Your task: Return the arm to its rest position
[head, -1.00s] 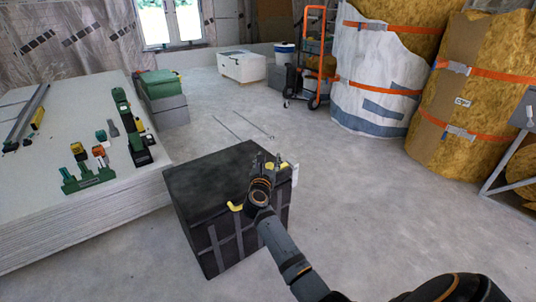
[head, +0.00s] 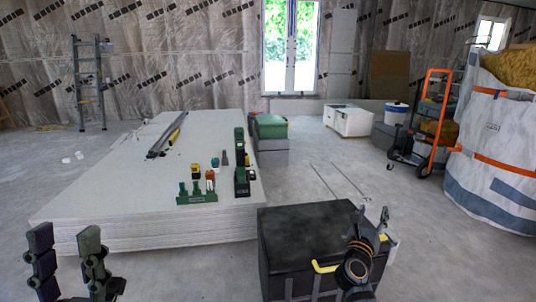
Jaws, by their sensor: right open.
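My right gripper (head: 371,218) is at the lower right in the head view, with its fingers pointing up and apart, and holds nothing that I can see. It shows in front of the right end of a black box (head: 305,228); whether it touches the box I cannot tell. My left gripper (head: 64,238) is at the lower left corner, with its two dark fingers well apart and empty. Most of both arms is out of view.
Tools and a green rack (head: 196,198) lie on the panel stack.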

